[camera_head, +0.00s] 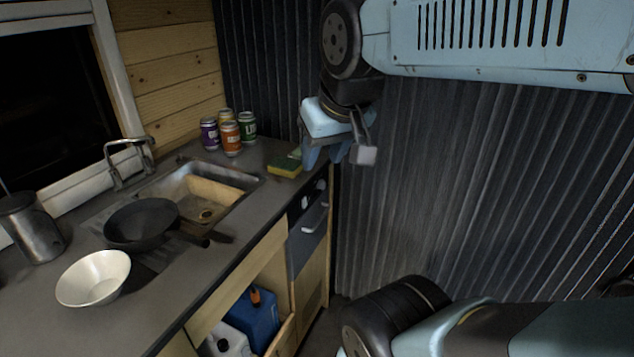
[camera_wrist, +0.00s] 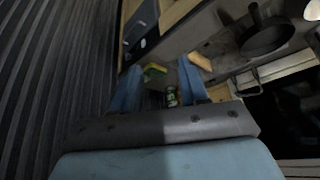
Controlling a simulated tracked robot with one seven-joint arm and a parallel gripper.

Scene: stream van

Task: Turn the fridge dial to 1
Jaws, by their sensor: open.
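The fridge (camera_head: 307,241) is a dark-fronted unit with a pale handle under the far right end of the counter. A small light dial (camera_head: 305,201) shows on its upper panel; its number and pointer are too small to read. The fridge front (camera_wrist: 139,22) also shows at the top of the wrist view, with small knob-like details. My gripper (camera_head: 337,155) hangs above and to the right of the counter's end, fingers downward, apart from the fridge. In the wrist view my gripper (camera_wrist: 159,66) has its two blue fingers spread, with nothing held between them.
A green-and-yellow sponge (camera_head: 285,168) lies near the counter's end. Several cans (camera_head: 231,139) stand behind the sink (camera_head: 216,186). A black pan (camera_head: 142,222), white bowl (camera_head: 93,278) and metal pot (camera_head: 32,228) sit left. A corrugated wall (camera_head: 440,200) is close behind my arm.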

